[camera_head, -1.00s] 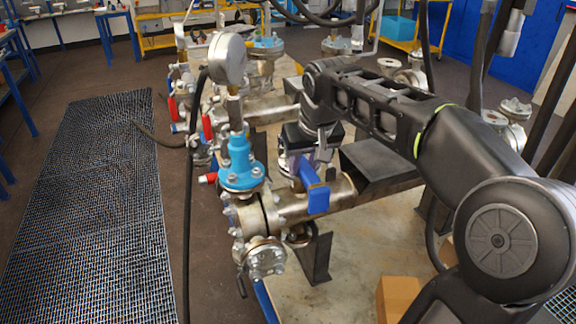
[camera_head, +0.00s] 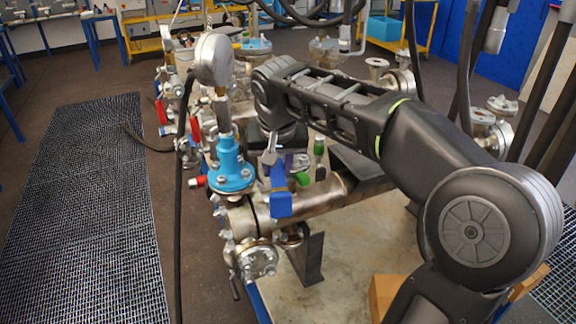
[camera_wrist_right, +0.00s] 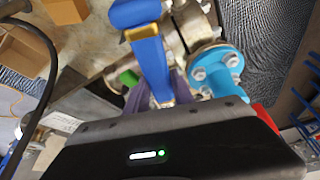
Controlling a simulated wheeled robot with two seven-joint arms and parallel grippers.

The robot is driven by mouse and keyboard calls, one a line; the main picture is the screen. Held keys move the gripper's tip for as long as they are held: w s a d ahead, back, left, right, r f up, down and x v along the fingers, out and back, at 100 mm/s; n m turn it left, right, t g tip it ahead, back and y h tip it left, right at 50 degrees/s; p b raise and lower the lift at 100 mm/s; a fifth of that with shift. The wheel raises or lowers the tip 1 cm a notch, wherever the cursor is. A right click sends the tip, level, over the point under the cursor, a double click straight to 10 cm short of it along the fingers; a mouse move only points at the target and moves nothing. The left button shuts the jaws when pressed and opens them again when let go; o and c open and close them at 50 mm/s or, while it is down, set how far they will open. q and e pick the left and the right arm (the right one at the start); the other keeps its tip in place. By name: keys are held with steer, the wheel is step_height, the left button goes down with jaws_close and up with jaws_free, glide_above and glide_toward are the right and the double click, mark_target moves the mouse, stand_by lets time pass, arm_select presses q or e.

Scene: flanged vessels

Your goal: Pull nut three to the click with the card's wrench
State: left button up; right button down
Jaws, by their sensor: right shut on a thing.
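My right gripper (camera_head: 271,158) is shut on a blue wrench (camera_head: 279,203), held above the pipe just right of the blue flanged fitting (camera_head: 232,176). In the right wrist view, the wrench's blue handle (camera_wrist_right: 152,58) rises from between the purple fingers (camera_wrist_right: 166,97). The blue flange (camera_wrist_right: 217,70) with its bolts shows to the right there, apart from the handle. The wrench's working end is hidden. I cannot tell which nut is number three, and no card is readable. My left gripper is not in view.
A round gauge (camera_head: 214,59) stands above the blue fitting, with a black hose beside it. Green-handled items (camera_head: 318,147) are right of the wrench. A cardboard box (camera_head: 388,294) is at the bottom. The floor grating (camera_head: 85,210) at left is clear.

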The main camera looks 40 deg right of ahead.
steer(key=shift+w+a+r+m, duration=0.1)
steer(key=shift+w+a+m, duration=0.4)
steer(key=shift+m, duration=0.1)
step_height(320, 180, up, 5)
steer(key=p, duration=0.4)
